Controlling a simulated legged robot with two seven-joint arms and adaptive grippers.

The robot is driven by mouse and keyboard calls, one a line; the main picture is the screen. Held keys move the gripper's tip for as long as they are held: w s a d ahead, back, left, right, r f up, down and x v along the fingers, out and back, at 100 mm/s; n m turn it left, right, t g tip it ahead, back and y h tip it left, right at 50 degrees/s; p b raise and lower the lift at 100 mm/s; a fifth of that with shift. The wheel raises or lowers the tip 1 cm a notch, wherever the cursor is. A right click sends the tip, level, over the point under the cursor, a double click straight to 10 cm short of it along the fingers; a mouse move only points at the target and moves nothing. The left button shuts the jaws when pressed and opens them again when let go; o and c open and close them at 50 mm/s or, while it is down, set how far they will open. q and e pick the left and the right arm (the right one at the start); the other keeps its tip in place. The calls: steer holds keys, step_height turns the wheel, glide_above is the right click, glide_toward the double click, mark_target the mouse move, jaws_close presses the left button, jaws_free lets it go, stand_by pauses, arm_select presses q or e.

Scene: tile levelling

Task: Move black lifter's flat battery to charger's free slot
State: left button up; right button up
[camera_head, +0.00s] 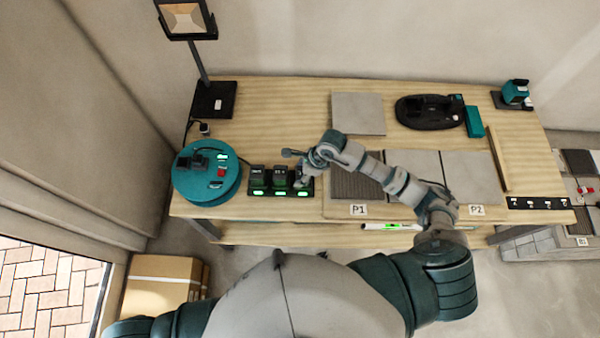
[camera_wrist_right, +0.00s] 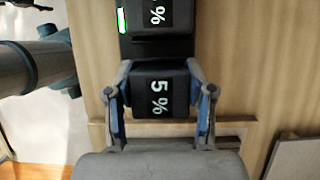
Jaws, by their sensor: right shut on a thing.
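The charger (camera_head: 281,193) is a black strip at the table's left front with green lights along its front edge. Two dark batteries (camera_head: 258,172) stand in its left and middle slots. My right gripper (camera_head: 303,181) is at its right-hand slot. In the right wrist view, my right gripper (camera_wrist_right: 161,100) is shut on a black battery (camera_wrist_right: 160,88) marked 5 %, one finger on each side. I cannot tell whether this battery is fully seated. A neighbouring battery (camera_wrist_right: 158,14) shows beyond it. The black lifter (camera_head: 430,112) lies at the back right. My left gripper is out of view.
A round teal lifter (camera_head: 207,184) stands just left of the charger. A lamp (camera_head: 213,98) is behind it. Grey tiles (camera_head: 358,114) and a teal block (camera_head: 474,121) lie on the table (camera_head: 285,110).

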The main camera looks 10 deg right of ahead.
steer(key=o, duration=1.2)
steer(key=shift+o, duration=0.2)
steer(key=v, duration=1.2)
steer(key=shift+f, duration=0.1)
